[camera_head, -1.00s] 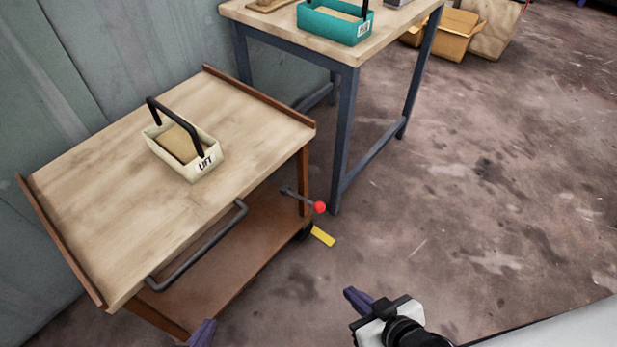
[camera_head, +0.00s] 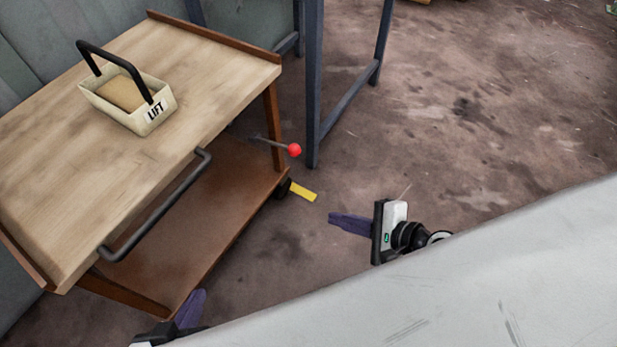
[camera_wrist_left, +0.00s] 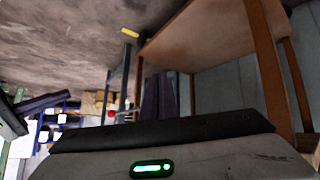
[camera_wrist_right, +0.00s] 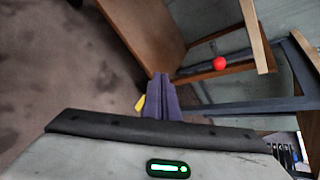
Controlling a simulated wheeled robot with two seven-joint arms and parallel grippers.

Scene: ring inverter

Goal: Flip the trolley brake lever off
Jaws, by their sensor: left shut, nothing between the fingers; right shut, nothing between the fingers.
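The trolley (camera_head: 190,80) has a wooden top, a brown lower shelf and a dark bar handle (camera_head: 150,215). The brake lever is a thin dark rod with a red ball knob (camera_head: 294,150), at the trolley's right leg. The knob also shows in the right wrist view (camera_wrist_right: 219,63). My right gripper (camera_head: 332,219) has its purple fingers shut and empty, apart from the lever, below and right of the knob in the head view. My left gripper (camera_head: 199,294) is shut and empty near the trolley's front lower edge. A red spot in the left wrist view (camera_wrist_left: 111,113) may be the knob.
A cream box marked LIFT (camera_head: 125,100) stands on the trolley top. A blue-legged table (camera_head: 315,80) stands behind right. A pale surface (camera_head: 470,280) fills the lower right. Floor at right is clear.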

